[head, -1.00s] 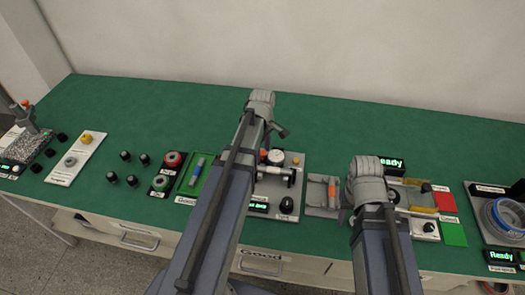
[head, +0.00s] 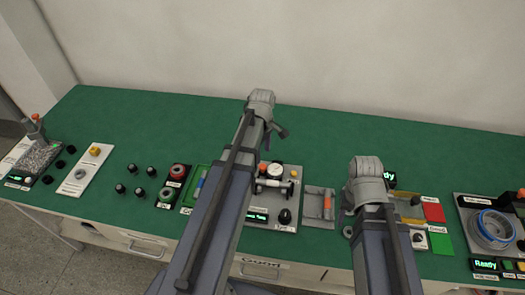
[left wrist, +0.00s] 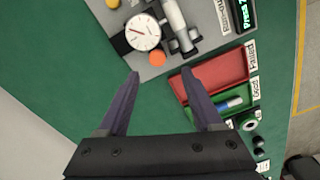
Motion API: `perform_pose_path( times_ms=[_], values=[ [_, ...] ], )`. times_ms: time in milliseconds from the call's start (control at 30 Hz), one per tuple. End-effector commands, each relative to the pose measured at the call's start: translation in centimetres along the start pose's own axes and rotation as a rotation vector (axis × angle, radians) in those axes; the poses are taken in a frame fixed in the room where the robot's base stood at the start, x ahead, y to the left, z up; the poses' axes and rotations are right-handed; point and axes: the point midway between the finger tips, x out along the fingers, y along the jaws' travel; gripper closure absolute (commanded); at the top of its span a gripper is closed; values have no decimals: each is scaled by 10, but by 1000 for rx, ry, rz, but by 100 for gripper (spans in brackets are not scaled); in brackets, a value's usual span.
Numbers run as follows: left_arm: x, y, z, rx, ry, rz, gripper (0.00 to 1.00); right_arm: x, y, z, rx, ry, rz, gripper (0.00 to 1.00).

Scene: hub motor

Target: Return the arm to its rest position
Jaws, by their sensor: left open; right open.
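My right arm (head: 367,190) reaches over the right part of the bench. Its jaws are hidden.
The green bench top (head: 140,120) is clear toward the back wall. A gauge station (head: 270,172) stands beside my left arm. A cable coil (head: 493,228) lies at the right, and several dark knobs (head: 140,193) stand left of centre.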

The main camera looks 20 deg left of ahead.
Motion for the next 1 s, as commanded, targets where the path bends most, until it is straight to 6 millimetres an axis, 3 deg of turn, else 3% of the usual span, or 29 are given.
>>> perform_pose_path(
  times_ms=[333,433,567,700,800,1000],
  values=[
    [1,0,0,2,0,0,33,1,0,0,0,0,0,50],
    [1,-3,13,69,2,-3,33,1,0,0,0,0,0,50],
    [1,-15,63,366,13,-18,33,1,0,0,0,0,0,50],
    [1,-40,131,836,28,-46,33,1,0,0,0,0,0,50],
    [0,-61,170,1152,36,-69,33,1,0,0,0,0,0,50],
    [0,-92,217,1601,44,-105,33,1,0,0,0,0,0,50]
  ],
)
